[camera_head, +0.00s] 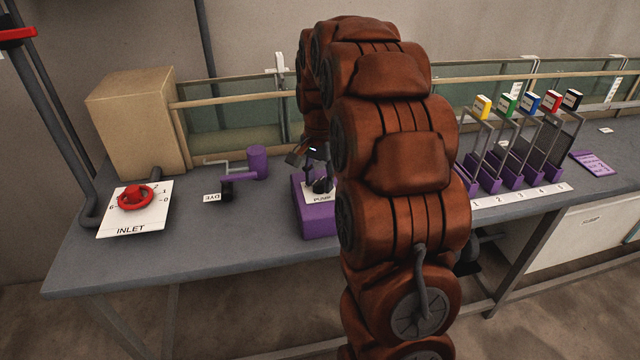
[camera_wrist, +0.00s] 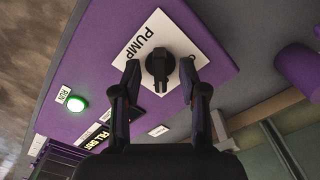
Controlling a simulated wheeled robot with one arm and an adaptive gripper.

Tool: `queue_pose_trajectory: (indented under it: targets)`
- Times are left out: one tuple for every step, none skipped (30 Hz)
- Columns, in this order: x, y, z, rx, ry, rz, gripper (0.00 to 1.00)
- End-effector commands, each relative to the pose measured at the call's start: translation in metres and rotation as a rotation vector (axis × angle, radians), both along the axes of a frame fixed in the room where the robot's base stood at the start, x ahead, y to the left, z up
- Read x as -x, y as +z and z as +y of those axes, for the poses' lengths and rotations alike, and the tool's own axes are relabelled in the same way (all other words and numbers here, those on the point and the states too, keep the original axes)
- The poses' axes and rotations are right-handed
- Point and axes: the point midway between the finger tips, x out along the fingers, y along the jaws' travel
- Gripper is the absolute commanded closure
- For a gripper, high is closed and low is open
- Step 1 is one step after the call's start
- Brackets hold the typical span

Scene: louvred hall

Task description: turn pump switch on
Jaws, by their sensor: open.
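The pump switch is a black rotary knob (camera_wrist: 159,64) on a white plate marked PUMP (camera_wrist: 138,48). The plate sits on a purple box (camera_head: 318,221) on the bench. In the wrist view the knob's narrow grip runs downward in the picture, towards my palm. My gripper (camera_wrist: 160,84) is open, with one finger on each side of the knob. I cannot tell whether either finger touches it. In the head view my gripper (camera_head: 318,172) is over the box, and my arm hides part of the box's right side.
A green RUN lamp (camera_wrist: 77,103) on the box looks lit. To the left are the red INLET handwheel (camera_head: 135,197) and the purple DYE crank (camera_head: 257,162). On the right stand several numbered gates with coloured tags (camera_head: 507,105). A glass-sided channel (camera_head: 230,118) runs behind.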

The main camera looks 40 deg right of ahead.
Motion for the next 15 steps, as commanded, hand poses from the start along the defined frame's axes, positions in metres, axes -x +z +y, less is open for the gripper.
queue_pose_trajectory:
  targets:
    - [0.0,0.004,0.0,0.001,0.0,-0.001,0.57]
    - [0.0,0.007,0.0,0.001,0.0,-0.001,0.57]
    - [0.0,0.011,0.0,0.001,0.0,-0.001,0.57]
    - [0.0,0.014,0.0,0.001,0.0,-0.001,0.57]
    - [0.0,0.017,0.0,0.001,0.0,-0.001,0.57]
    - [0.0,0.021,0.0,0.001,0.0,-0.002,0.57]
    - [0.0,0.024,0.0,0.001,0.0,-0.003,0.57]
    - [-0.001,0.027,0.0,0.001,0.0,-0.003,0.57]
    - [-0.001,0.031,-0.001,0.002,0.0,-0.003,0.57]
    - [-0.001,0.033,-0.001,0.002,0.0,-0.003,0.57]
    - [-0.001,0.036,-0.001,0.002,0.0,-0.003,0.57]
    - [-0.001,0.04,0.0,0.001,0.0,-0.003,0.57]
    - [0.0,0.043,0.0,0.001,0.0,-0.003,0.57]
    - [0.0,0.045,0.0,0.001,0.0,-0.001,0.57]
    - [0.0,0.049,0.0,0.0,0.0,0.0,0.57]
